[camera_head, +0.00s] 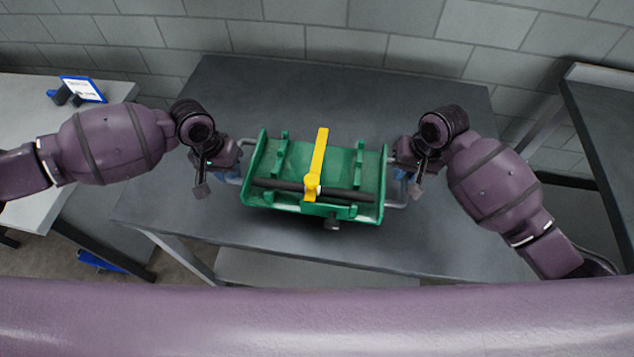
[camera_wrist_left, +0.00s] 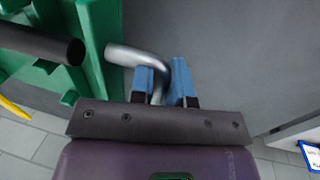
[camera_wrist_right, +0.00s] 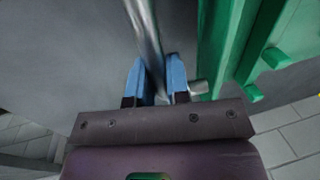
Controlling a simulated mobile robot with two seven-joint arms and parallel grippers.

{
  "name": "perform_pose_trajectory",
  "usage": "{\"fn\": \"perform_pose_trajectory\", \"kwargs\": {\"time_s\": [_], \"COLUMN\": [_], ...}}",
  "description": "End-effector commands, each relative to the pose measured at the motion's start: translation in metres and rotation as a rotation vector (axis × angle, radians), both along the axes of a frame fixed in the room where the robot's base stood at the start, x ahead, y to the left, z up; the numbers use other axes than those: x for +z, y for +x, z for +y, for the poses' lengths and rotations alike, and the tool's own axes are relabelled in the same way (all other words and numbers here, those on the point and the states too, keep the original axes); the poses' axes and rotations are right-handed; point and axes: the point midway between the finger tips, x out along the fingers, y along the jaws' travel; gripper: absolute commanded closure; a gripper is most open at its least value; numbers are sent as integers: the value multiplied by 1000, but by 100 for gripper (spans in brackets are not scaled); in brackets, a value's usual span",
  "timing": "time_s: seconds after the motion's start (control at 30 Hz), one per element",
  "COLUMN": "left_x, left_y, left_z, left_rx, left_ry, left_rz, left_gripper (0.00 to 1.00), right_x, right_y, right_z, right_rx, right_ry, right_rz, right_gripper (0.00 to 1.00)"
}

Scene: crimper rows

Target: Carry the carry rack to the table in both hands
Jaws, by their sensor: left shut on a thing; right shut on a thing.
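The green carry rack (camera_head: 262,160) is over the dark grey table (camera_head: 300,90), near the middle of its front part. I cannot tell whether it touches the tabletop. A dark rod (camera_head: 270,184) lies lengthwise in it, and a yellow bar (camera_head: 319,155) crosses it. My left gripper (camera_head: 230,176) is shut on the rack's left metal handle, which shows in the left wrist view (camera_wrist_left: 145,58) between blue fingers (camera_wrist_left: 165,82). My right gripper (camera_head: 400,176) is shut on the right metal handle, seen in the right wrist view (camera_wrist_right: 146,35) between blue fingers (camera_wrist_right: 156,80).
A lighter table (camera_head: 30,100) stands at the left with a blue-edged sign (camera_head: 84,90) and a small dark object on it. Another dark table (camera_head: 605,120) stands at the right. A block wall (camera_head: 270,38) closes off the back. The dark table is bare behind the rack.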

Motion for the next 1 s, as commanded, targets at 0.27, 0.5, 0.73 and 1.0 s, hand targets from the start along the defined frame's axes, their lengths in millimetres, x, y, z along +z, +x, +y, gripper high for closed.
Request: {"fn": "perform_pose_trajectory", "kwargs": {"time_s": [0.27,0.5,0.73,1.0], "left_x": [2,2,-2,-19], "left_y": [1,1,1,2], "left_z": [0,0,0,0], "left_rx": [0,0,0,0], "left_ry": [-1,-1,-1,-1], "left_rz": [-2,-2,-4,-6], "left_gripper": [100,100,100,100], "right_x": [2,2,-2,-19], "right_y": [1,1,1,1], "right_z": [0,0,0,0], "right_rx": [0,0,0,0], "right_ry": [1,1,0,1], "right_rz": [-2,-2,-4,-6], "right_gripper": [100,100,100,100]}}
